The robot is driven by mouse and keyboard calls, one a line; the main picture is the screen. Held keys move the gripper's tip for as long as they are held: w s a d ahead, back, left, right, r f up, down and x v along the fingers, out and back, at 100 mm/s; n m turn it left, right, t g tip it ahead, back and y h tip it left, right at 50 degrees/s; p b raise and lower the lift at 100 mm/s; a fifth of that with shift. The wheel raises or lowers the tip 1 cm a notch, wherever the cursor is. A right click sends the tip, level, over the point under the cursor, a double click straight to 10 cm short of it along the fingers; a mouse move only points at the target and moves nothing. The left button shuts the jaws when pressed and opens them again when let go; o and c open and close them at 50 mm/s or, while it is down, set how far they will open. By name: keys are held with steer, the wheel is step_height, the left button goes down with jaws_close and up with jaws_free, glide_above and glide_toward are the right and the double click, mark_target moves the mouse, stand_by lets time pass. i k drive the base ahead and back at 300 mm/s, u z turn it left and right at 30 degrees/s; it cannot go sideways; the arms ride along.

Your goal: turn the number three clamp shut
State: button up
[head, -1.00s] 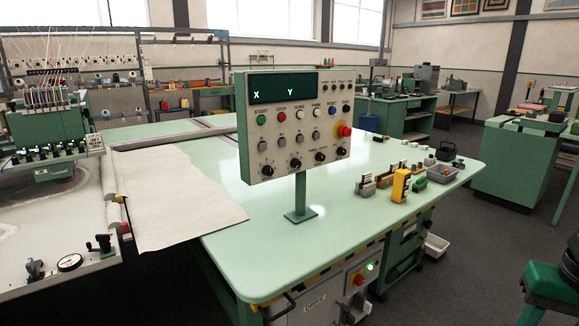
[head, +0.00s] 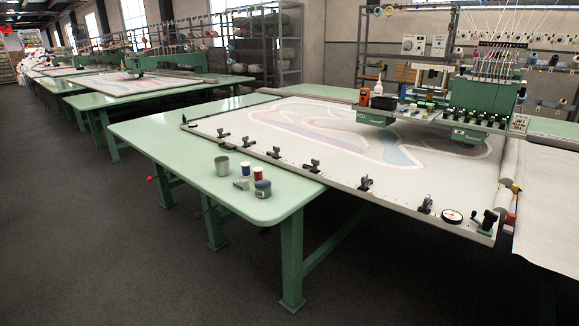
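Several black clamps sit in a row along the front edge of the white tufting frame (head: 400,192). From the left, small ones stand at the far end (head: 222,135), then a larger one (head: 312,165), another (head: 365,183), and one near the dial gauge (head: 425,204). I cannot read any numbers on them, so I cannot tell which is number three. Whether each clamp is open or shut is too small to tell. My gripper is not in view.
Dark floor (head: 100,240) is clear at the left.

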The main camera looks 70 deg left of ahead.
mark_target(316, 162)
steer(key=u, duration=2.15)
steer(key=i, duration=2.35)
